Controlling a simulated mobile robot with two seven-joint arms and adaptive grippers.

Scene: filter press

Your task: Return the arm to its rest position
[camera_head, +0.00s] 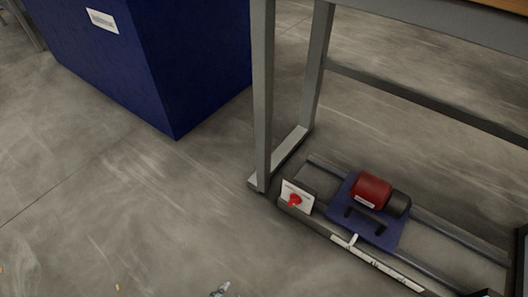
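A small grey piece (220,290) pokes up at the bottom edge of the head view, left of centre. It looks like the tip of my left gripper, but almost all of it is cut off, so I cannot tell whether it is open or shut. No held thing shows there. Neither arm shows clearly.
A dark blue cabinet (185,70) stands at upper left. A grey metal table frame (262,100) stands right of it. Near its foot, rails carry a red motor (371,189) on a blue plate (385,235), beside a red knob (294,200). The lower-left floor is mostly clear.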

